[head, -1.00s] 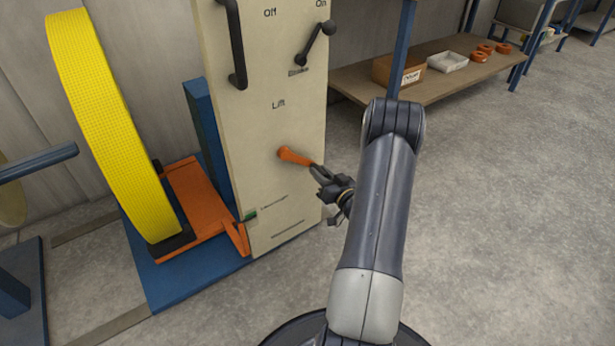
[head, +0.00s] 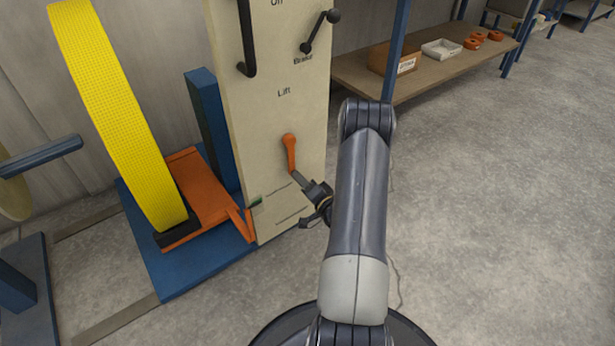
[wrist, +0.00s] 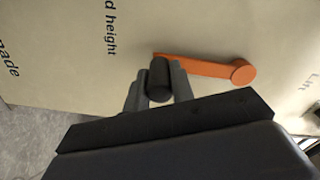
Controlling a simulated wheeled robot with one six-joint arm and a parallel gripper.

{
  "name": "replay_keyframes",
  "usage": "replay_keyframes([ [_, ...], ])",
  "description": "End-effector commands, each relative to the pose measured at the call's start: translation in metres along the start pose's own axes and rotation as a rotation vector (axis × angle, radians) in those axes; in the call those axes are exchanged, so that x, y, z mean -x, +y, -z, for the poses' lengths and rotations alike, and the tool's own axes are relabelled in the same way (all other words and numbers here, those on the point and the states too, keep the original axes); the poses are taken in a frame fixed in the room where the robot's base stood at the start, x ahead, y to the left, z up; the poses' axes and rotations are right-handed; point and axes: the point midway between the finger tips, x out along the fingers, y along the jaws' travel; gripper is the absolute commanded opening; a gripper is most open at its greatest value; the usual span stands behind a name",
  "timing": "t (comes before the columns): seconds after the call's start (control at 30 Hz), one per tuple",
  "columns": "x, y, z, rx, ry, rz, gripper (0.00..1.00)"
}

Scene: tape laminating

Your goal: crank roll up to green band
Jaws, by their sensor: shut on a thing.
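The orange crank (head: 290,150) sits on the cream panel (head: 290,120) below the word "Lift", with its arm hanging down from the hub. It also shows in the wrist view (wrist: 215,68). My gripper (head: 302,181) is shut on the crank's dark handle (wrist: 159,80) at the arm's lower end. The yellow roll (head: 115,115) stands upright on an orange cradle (head: 200,195) on a blue base. The green band (head: 256,201) is a small mark at the panel's lower left edge, by an orange pointer (head: 240,222). Their exact alignment is hard to tell.
A black handle (head: 246,40) and a small lever (head: 318,32) are higher on the panel. A blue post (head: 212,130) stands between roll and panel. A wooden shelf (head: 425,70) with boxes is behind on the right. The floor at right is clear.

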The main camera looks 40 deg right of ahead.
Motion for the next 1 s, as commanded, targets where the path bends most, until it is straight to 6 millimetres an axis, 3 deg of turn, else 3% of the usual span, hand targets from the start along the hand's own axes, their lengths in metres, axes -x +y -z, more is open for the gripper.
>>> replay_keyframes([
  [0.1, 0.0008, -0.002, -0.0117, -0.044, -0.018, -0.004, 0.0],
  [0.7, 0.0009, -0.0048, -0.0149, -0.079, -0.017, -0.002, 0.0],
  [0.73, 0.0009, -0.0048, -0.0148, -0.079, -0.017, -0.003, 0.25],
  [1.0, 0.0004, -0.0049, -0.0112, -0.076, -0.009, 0.0, 0.45],
])
